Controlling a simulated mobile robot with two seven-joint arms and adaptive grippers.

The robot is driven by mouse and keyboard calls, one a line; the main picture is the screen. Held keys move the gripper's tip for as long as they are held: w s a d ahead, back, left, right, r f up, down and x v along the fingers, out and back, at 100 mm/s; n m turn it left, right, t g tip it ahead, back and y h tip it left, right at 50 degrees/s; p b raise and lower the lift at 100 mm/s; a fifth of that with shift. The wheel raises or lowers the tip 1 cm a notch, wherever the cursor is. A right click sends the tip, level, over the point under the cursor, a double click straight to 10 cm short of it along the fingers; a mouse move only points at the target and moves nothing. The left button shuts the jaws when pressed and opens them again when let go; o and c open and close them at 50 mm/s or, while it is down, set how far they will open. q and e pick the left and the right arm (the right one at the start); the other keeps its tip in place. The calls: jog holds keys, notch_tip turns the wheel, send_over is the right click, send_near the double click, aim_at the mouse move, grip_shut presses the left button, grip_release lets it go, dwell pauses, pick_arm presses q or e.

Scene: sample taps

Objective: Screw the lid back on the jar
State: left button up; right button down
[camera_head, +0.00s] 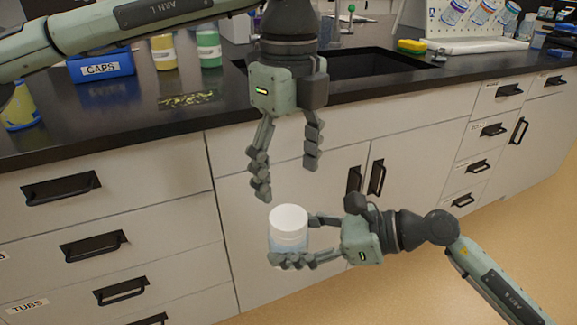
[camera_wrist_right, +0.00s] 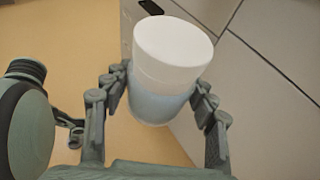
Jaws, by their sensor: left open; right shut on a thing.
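The jar (camera_head: 287,243) has a pale blue, see-through body. The white lid (camera_head: 289,220) sits on top of it. My right gripper (camera_head: 297,240) is shut on the jar body and holds it in the air in front of the cabinets. In the right wrist view, the jar (camera_wrist_right: 160,103) stands between the two fingers, with the lid (camera_wrist_right: 172,47) above them. I cannot tell how tightly the lid is seated. My left gripper (camera_head: 287,180) points down above the lid, open and empty, with a gap between its fingertips and the lid.
The dark counter (camera_head: 120,125) runs behind my grippers, with a sink (camera_head: 375,66) set in it. A blue CAPS bin (camera_head: 101,67), a yellow bottle (camera_head: 163,52) and a green bottle (camera_head: 208,48) stand on it. Drawers with handles (camera_head: 62,186) line the front.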

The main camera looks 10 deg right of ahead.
aim_at(288, 216)
pick_arm(q)
notch_tip(288, 216, down, 8)
jog(key=shift+r, duration=0.1)
dwell(0.4)
